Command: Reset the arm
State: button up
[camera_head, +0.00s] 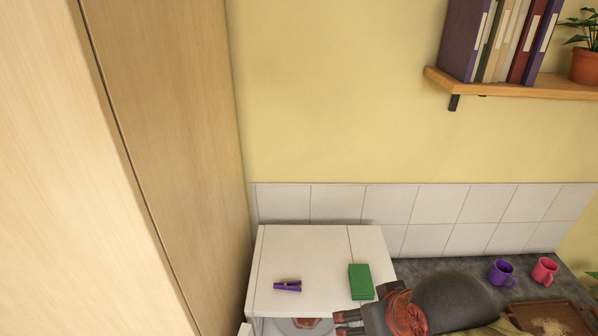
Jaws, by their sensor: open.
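My gripper (339,323) is at the bottom of the head view, at the front right of the white appliance top. Its two dark fingers with reddish parts point left and are apart, with nothing seen between them. My dark, rounded arm stretches to the right from it, over the grey counter, and hides part of the counter. The bottom edge of the picture cuts off part of the arm.
A purple clip-like object (288,286) and a green block (361,282) lie on the white top (310,250). Purple (501,272) and pink mugs (544,271) stand on the counter (430,267). A wooden tray (584,318) is right, a tall cabinet (160,130) left, a shelf (520,86) above.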

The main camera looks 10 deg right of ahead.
notch_tip(320, 180, down, 26)
jog(key=b, duration=2.4)
jog(key=shift+r+b, duration=0.15)
jog(key=shift+b, duration=0.2)
jog(key=shift+o, duration=0.4)
